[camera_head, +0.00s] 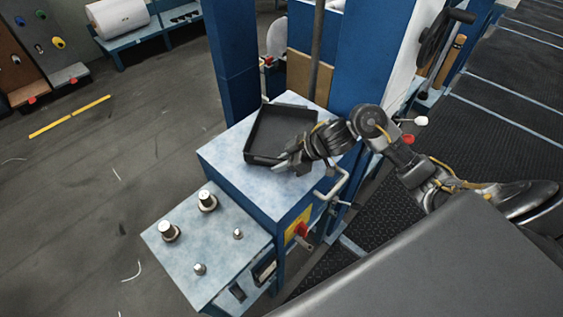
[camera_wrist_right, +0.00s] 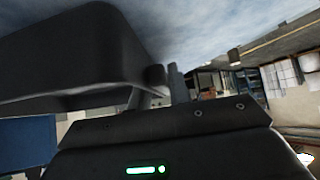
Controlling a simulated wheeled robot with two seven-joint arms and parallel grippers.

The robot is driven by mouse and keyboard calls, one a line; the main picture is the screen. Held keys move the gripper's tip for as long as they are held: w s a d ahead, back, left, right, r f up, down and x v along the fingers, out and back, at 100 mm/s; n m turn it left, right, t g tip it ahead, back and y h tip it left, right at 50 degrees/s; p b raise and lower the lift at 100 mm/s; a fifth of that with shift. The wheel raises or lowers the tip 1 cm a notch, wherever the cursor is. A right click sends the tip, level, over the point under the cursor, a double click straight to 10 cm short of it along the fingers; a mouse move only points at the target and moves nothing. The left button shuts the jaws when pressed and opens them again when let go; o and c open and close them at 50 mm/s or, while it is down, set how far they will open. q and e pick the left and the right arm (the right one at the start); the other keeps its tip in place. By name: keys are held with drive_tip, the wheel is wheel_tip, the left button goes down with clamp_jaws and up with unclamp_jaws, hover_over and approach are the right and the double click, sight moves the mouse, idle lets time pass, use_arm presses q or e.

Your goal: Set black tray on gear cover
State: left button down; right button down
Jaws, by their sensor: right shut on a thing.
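The black tray (camera_head: 277,132) is a shallow open box. In the head view it is on or just above the pale blue top of the gear cover (camera_head: 225,160); I cannot tell if it rests there. My right gripper (camera_head: 289,163) is shut on the tray's near right edge. In the right wrist view the tray (camera_wrist_right: 75,50) fills the upper left, close to my right gripper (camera_wrist_right: 165,85). The tray looks empty. My left gripper is not in view.
A lower blue cabinet (camera_head: 210,255) with several metal knobs stands in front of the gear cover. Blue columns (camera_head: 375,60) rise behind the tray. A bent metal handle (camera_head: 333,187) and a red-and-yellow switch (camera_head: 300,231) are on the cover's right side. Open floor lies left.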

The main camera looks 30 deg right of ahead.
drive_tip(key=shift+f, duration=0.3)
drive_tip(key=c, duration=1.2)
unclamp_jaws()
drive_tip(key=shift+c, duration=0.2)
drive_tip(key=b+v, duration=0.1)
drive_tip(key=v, duration=1)
drive_tip(key=shift+f, duration=0.15)
